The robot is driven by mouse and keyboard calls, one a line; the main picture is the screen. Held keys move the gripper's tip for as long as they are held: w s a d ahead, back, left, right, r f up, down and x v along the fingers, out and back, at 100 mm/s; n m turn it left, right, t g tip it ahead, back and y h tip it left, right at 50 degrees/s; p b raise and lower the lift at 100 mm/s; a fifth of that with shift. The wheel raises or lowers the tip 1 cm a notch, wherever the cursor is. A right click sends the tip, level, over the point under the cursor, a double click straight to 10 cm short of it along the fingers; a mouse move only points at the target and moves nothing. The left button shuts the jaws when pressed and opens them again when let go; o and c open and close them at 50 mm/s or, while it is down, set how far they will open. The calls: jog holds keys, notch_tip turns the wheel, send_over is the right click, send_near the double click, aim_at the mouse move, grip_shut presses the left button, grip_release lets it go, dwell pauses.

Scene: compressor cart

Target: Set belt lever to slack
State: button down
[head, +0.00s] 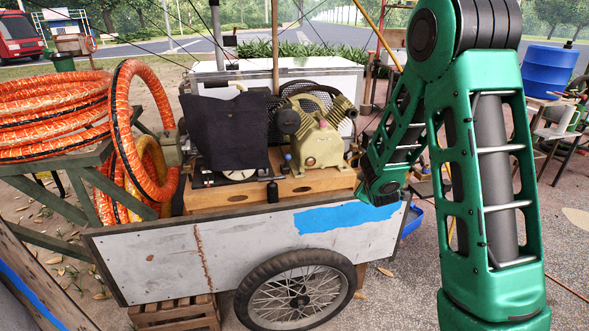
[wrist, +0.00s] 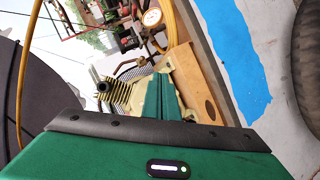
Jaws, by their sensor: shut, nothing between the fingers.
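A short dark upright piece with a black knob (head: 272,190) stands at the front edge of the wooden base on the cart; it may be the belt lever, but its setting is not clear. The tan compressor pump (head: 318,146) sits on the base to its right, and its finned head (wrist: 118,95) shows in the wrist view. My gripper (wrist: 160,82) is shut and empty, its green fingers in front of the pump in the wrist view. I cannot make out the lever there. In the head view my arm reaches down at right, beside the pump.
The cart's grey side panel (head: 165,262) has a blue patch (head: 345,217) and a spoked wheel (head: 300,292) below. A black cloth (head: 228,130) covers the machine's left part. Orange hose coils (head: 50,115) lie at left. A gauge (wrist: 152,17) and yellow hose show in the wrist view.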

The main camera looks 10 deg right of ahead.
jog(key=w+a+f+n+t+y, duration=0.2)
jog(key=a+f+n+t+y, duration=0.3)
jog(key=a, duration=0.4)
jog(key=w+a+f+n+t+y, duration=0.2)
jog(key=a+n+t+y, duration=0.1)
jog(key=a+n, duration=0.55)
jog(key=w+a+r, duration=0.1)
jog(key=w, duration=0.5)
jog(key=w+a+r+m, duration=0.1)
jog(key=w+a+r, duration=0.1)
jog(key=w, duration=0.5)
jog(key=shift+a+r, duration=0.2)
jog(key=shift+r, duration=0.1)
jog(key=shift+w+m, duration=0.1)
jog(key=shift+m, duration=0.15)
